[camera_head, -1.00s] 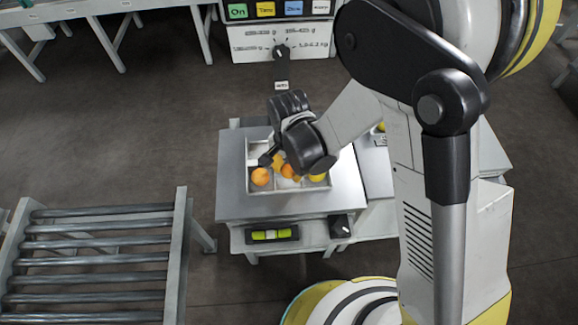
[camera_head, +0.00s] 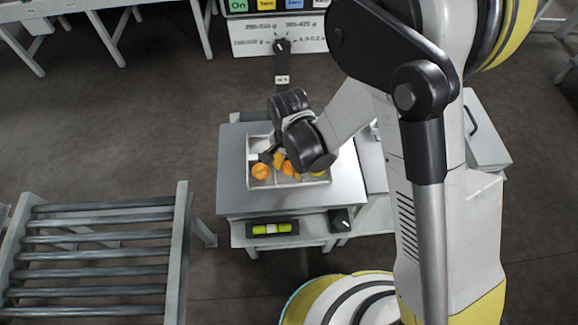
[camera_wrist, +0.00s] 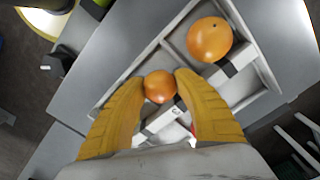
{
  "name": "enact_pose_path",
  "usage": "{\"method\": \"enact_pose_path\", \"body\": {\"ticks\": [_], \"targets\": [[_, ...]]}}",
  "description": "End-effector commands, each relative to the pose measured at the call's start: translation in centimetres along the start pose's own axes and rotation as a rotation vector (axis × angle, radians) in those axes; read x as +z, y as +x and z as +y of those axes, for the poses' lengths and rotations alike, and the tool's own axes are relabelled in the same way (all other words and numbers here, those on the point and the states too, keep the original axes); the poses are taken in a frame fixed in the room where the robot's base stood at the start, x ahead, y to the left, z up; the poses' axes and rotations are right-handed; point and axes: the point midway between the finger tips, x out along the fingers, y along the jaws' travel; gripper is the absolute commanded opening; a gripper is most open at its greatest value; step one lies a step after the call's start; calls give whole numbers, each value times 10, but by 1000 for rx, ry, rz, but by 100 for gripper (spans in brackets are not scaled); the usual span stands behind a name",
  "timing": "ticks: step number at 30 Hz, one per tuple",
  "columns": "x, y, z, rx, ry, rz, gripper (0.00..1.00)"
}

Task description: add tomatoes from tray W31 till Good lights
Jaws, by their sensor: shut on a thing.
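A white divided tray (camera_head: 250,150) sits on the metal plate of the scale (camera_head: 232,196). An orange tomato (camera_head: 261,171) lies in its front left compartment; a tomato in a compartment also shows in the wrist view (camera_wrist: 210,39). My gripper (camera_wrist: 160,84) has its yellow fingers shut on a smaller orange tomato (camera_wrist: 159,86), over the tray beside a divider. In the head view my gripper (camera_head: 278,160) is low over the tray, and my wrist hides part of it. I cannot read any W31 mark, and no Good light can be made out.
A panel with On, Tare and Zero keys (camera_head: 265,6) and a dial (camera_head: 282,45) stands behind the scale. A bubble level (camera_head: 271,229) and a black knob (camera_head: 341,219) are at its front. A roller conveyor (camera_head: 95,255) is at left; bare floor lies between.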

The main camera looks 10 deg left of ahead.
Motion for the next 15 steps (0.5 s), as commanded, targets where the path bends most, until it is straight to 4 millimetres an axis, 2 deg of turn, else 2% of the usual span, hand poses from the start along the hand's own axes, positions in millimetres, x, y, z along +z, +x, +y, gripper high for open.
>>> {"method": "enact_pose_path", "body": {"ticks": [15], "targets": [[0, 8, 0, 0, 0, 0, 20]]}}
